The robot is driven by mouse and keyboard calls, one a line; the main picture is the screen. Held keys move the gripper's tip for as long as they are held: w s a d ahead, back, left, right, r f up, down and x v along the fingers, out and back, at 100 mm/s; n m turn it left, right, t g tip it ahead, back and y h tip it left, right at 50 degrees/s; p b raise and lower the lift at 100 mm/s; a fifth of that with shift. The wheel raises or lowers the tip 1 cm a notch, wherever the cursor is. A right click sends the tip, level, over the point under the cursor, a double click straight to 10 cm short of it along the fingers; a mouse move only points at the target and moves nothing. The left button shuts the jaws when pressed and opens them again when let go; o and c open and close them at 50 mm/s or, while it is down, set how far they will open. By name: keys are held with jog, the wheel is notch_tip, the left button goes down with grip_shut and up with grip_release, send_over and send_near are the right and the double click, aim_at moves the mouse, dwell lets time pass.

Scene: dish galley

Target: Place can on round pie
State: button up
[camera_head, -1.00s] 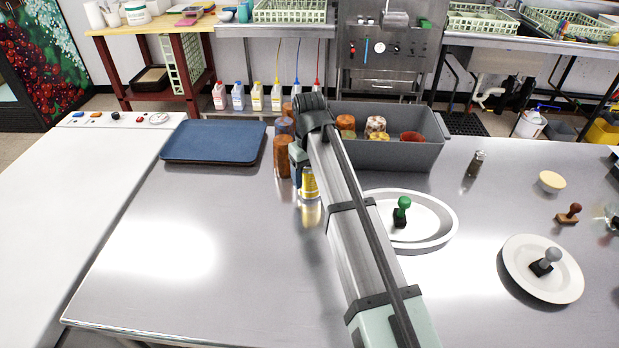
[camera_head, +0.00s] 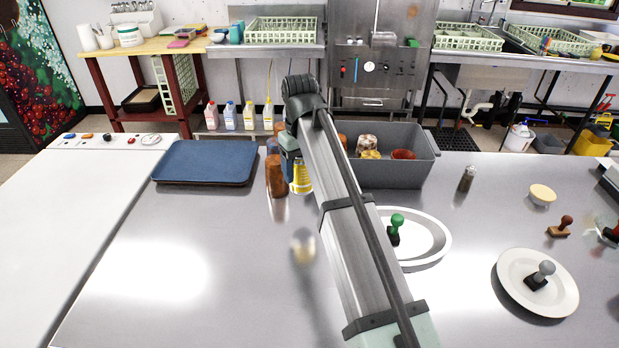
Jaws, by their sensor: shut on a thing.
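A yellow can (camera_head: 301,181) hangs in my gripper (camera_head: 294,168) above the steel counter, left of the grey bin. Its reflection lies well below it on the counter, so it is clear of the surface. My fingers are mostly hidden behind my own arm and wrist, but they are closed on the can. A small round pale-yellow thing with a white side (camera_head: 542,193), which looks like the round pie, sits on the counter at the far right, well apart from my gripper.
A brown cylinder (camera_head: 275,176) stands close left of the can. A grey bin (camera_head: 425,160) with several items is behind my arm. A blue tray (camera_head: 205,162) lies left. An oval white dish (camera_head: 436,236) and a white plate (camera_head: 512,267) hold stamps. The front left counter is clear.

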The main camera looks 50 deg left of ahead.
jog(key=shift+r, duration=0.6)
jog(key=w+d+m, duration=0.5)
jog(key=w+d, duration=1.7)
jog(key=d, duration=0.3)
jog(key=w+d+f+m, duration=0.1)
jog(key=w+d+m, duration=0.35)
jog(key=d, duration=1.25)
jog(key=w+d+m, duration=0.1)
jog(key=w+d, duration=0.6)
jog(key=d, duration=1.1)
notch_tip(320, 180, up, 4)
jog(key=m, duration=0.5)
send_over(544, 192)
jog(key=shift+f, duration=4.85)
